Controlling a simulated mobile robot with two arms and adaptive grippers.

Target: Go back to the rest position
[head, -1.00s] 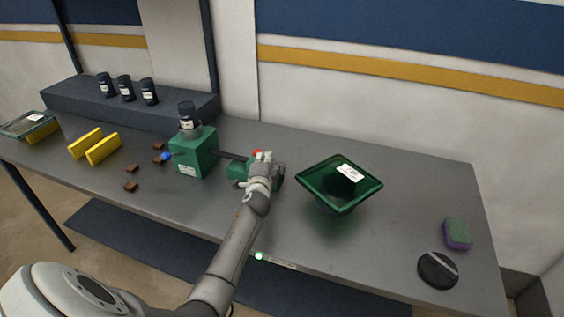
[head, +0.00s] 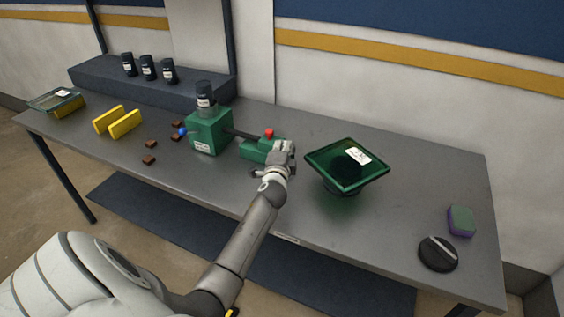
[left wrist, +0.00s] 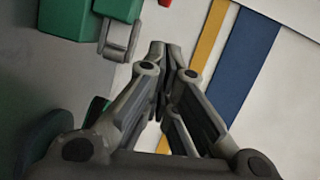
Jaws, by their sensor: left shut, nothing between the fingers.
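My left gripper (head: 280,163) is shut and empty. In the head view it is at the right end of the small green block with a red knob (head: 269,134), close beside it; I cannot tell whether they touch. In the left wrist view the shut fingers (left wrist: 164,50) point up past a metal crank-like handle (left wrist: 120,38) and a green body (left wrist: 78,18). A green machine (head: 210,132) with a dark jar on top is joined to the small green block by a dark rod. My right gripper is not in view.
A dark green square bowl (head: 346,165) is right of my left gripper. A black round object (head: 438,253) and a green-purple sponge (head: 460,221) lie at the right end of the grey table (head: 400,220). Yellow blocks (head: 118,121), brown pieces and several dark jars are at the left.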

